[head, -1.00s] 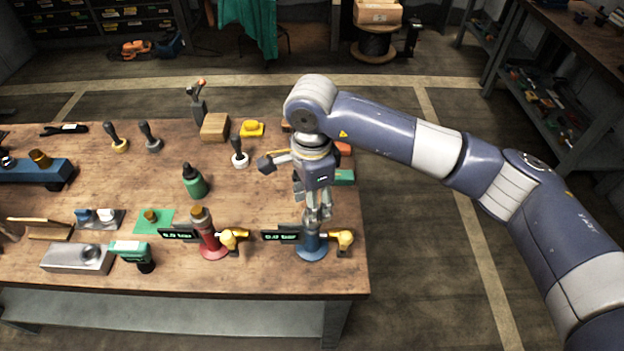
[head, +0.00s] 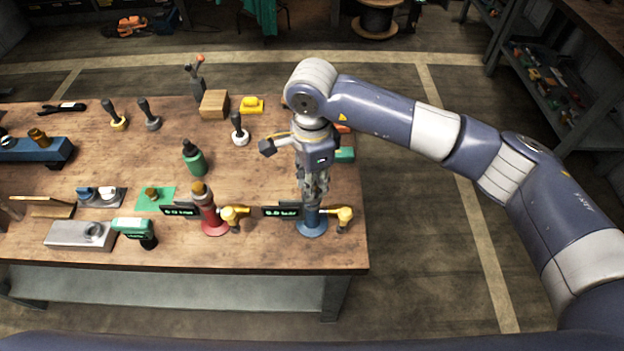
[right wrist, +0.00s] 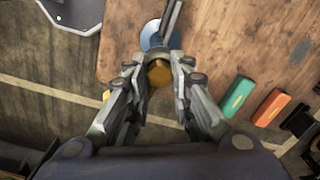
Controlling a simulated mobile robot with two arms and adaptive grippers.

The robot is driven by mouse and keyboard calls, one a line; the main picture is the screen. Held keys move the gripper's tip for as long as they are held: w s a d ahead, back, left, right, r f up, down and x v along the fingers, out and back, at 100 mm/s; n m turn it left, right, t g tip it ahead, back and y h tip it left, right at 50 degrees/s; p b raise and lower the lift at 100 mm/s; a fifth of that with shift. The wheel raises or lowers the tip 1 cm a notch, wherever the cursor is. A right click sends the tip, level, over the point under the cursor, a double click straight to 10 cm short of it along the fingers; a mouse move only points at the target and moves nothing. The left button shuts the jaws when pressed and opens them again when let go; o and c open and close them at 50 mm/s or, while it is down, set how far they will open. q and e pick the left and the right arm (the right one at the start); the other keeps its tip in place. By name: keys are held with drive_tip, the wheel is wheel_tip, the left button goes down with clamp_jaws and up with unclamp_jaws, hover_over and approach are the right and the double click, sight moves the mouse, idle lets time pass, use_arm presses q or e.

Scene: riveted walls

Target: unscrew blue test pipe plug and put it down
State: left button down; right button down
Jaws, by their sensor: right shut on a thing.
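The blue test pipe (head: 311,224) stands upright on its round base near the front right corner of the workbench. My right gripper (head: 313,194) points down over its top. In the right wrist view my right gripper (right wrist: 158,68) is shut on a brass-coloured plug (right wrist: 160,75), with a finger on each side. The blue base (right wrist: 151,36) shows just beyond the plug. The head view hides the plug behind the fingers, and I cannot tell whether it still sits in the pipe. My left gripper is not in view.
A red test pipe (head: 211,212) with a brass plug stands close to the left, with a display (head: 180,211) beside it. A yellow valve handle (head: 341,214) juts out right of the blue pipe. Green (right wrist: 237,97) and orange (right wrist: 271,108) blocks lie nearby.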

drive_tip(key=c, duration=1.8)
unclamp_jaws()
drive_tip(key=o, duration=0.5)
drive_tip(key=shift+c, duration=0.2)
drive_tip(key=o, duration=0.3)
drive_tip(key=shift+r, duration=1.8)
